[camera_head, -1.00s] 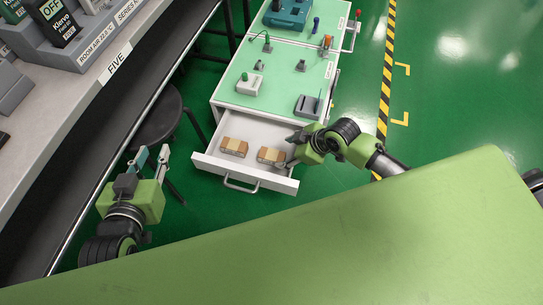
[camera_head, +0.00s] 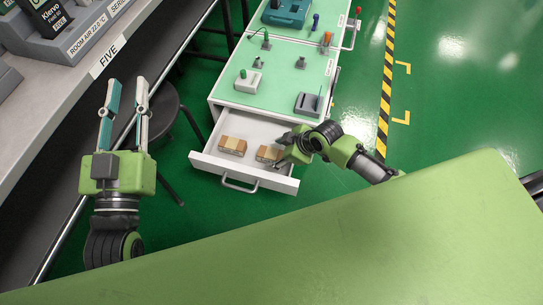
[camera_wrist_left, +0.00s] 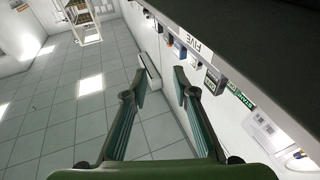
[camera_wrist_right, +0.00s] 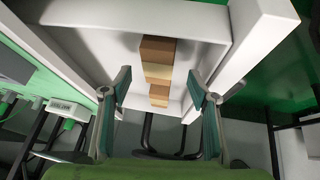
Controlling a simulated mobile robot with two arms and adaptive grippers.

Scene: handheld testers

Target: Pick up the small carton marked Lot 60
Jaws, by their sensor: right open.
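Two small brown and tan cartons or carton groups lie in the open white drawer (camera_head: 212,167): a left one (camera_head: 232,145) and a right one (camera_head: 268,154). No lot marking is readable on either. My right gripper (camera_head: 284,152) is at the right carton, partly over it. In the right wrist view, its open fingers (camera_wrist_right: 157,84) stand either side of the line of sight to brown and tan cartons (camera_wrist_right: 158,50); contact cannot be told. My left gripper (camera_head: 127,92) is open and empty, pointing up the picture beside the grey bench, away from the drawer.
The drawer's front wall and handle (camera_head: 240,187) face me. A green-topped cabinet (camera_head: 270,85) above carries several small devices. The grey bench (camera_head: 60,110) with a "FIVE" label runs along the left, a dark stool (camera_head: 165,112) beside it. Green floor lies open at right.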

